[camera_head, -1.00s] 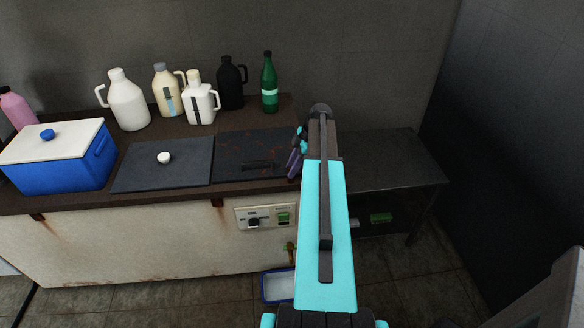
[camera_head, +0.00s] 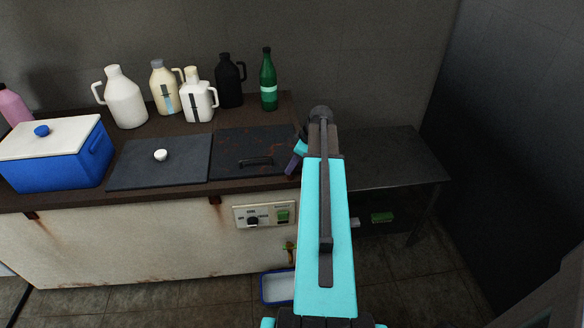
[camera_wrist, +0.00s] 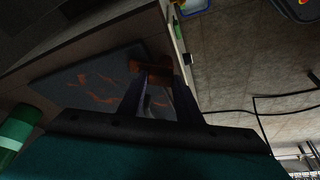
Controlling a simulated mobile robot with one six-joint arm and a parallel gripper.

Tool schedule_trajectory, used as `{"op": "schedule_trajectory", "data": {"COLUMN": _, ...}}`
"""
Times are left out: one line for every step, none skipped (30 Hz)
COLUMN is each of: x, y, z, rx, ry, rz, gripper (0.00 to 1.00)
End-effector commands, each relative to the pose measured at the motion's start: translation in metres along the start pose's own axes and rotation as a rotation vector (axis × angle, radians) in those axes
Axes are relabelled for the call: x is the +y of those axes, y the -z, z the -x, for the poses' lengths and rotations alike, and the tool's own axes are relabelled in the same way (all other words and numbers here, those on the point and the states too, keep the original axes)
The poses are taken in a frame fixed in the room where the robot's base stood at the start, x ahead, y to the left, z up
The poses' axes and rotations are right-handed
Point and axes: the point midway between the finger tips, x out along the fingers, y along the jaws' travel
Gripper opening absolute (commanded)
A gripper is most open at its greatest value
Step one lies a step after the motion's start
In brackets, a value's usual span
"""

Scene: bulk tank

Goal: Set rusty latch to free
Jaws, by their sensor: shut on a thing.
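The rusty latch (camera_wrist: 150,66) shows in the wrist view as a brown-orange piece at the edge of the rust-streaked dark lid (camera_wrist: 95,80). My gripper (camera_wrist: 154,82) is shut on it, one dark finger on each side. In the head view my gripper (camera_head: 294,162) is at the right edge of the same rusty lid (camera_head: 235,145), beside the arm. The latch itself is hidden there by the gripper and arm, and its exact setting cannot be told.
A dark lid with a white knob (camera_head: 160,155) and a blue cooler (camera_head: 60,165) stand left. Several jugs and a green bottle (camera_head: 268,80) line the back. A control panel (camera_head: 265,215) is on the front. A dark side table (camera_head: 390,160) is right.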

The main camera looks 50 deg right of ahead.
Motion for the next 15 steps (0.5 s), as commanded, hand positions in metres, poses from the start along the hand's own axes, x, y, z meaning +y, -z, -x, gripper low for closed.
{"op": "schedule_trajectory", "data": {"x": -0.0024, "y": -0.0016, "z": -0.0014, "rx": 0.0, "ry": -0.018, "rz": -0.036, "gripper": 0.09}}
{"op": "schedule_trajectory", "data": {"x": -0.0026, "y": -0.0017, "z": -0.0012, "rx": 0.0, "ry": -0.028, "rz": -0.06, "gripper": 0.09}}
{"op": "schedule_trajectory", "data": {"x": -0.003, "y": -0.0017, "z": -0.0009, "rx": 0.0, "ry": -0.041, "rz": -0.091, "gripper": 0.09}}
{"op": "schedule_trajectory", "data": {"x": -0.0031, "y": -0.0017, "z": -0.0007, "rx": 0.0, "ry": -0.051, "rz": -0.115, "gripper": 0.09}}
{"op": "schedule_trajectory", "data": {"x": -0.0032, "y": -0.0017, "z": -0.0005, "rx": 0.001, "ry": -0.061, "rz": -0.138, "gripper": 0.09}}
{"op": "schedule_trajectory", "data": {"x": -0.0035, "y": -0.0018, "z": -0.0002, "rx": 0.001, "ry": -0.073, "rz": -0.169, "gripper": 0.09}}
{"op": "schedule_trajectory", "data": {"x": -0.0037, "y": -0.002, "z": 0.0, "rx": 0.0, "ry": -0.082, "rz": -0.192, "gripper": 0.09}}
{"op": "schedule_trajectory", "data": {"x": -0.0038, "y": -0.0022, "z": 0.0002, "rx": 0.0, "ry": -0.092, "rz": -0.214, "gripper": 0.09}}
{"op": "schedule_trajectory", "data": {"x": -0.0039, "y": -0.0023, "z": 0.0004, "rx": 0.0, "ry": -0.105, "rz": -0.244, "gripper": 0.09}}
{"op": "schedule_trajectory", "data": {"x": -0.0042, "y": -0.0024, "z": 0.0005, "rx": 0.0, "ry": -0.114, "rz": -0.266, "gripper": 0.09}}
{"op": "schedule_trajectory", "data": {"x": -0.0045, "y": -0.0024, "z": 0.0006, "rx": 0.0, "ry": -0.122, "rz": -0.288, "gripper": 0.09}}
{"op": "schedule_trajectory", "data": {"x": -0.0046, "y": -0.0025, "z": 0.0007, "rx": 0.001, "ry": -0.135, "rz": -0.317, "gripper": 0.09}}
{"op": "schedule_trajectory", "data": {"x": -0.0047, "y": -0.0026, "z": 0.0008, "rx": 0.0, "ry": -0.145, "rz": -0.339, "gripper": 0.09}}
{"op": "schedule_trajectory", "data": {"x": -0.0051, "y": -0.0026, "z": 0.0008, "rx": 0.0, "ry": -0.153, "rz": -0.36, "gripper": 0.09}}
{"op": "schedule_trajectory", "data": {"x": -0.0055, "y": -0.0024, "z": 0.0009, "rx": 0.0, "ry": -0.164, "rz": -0.389, "gripper": 0.09}}
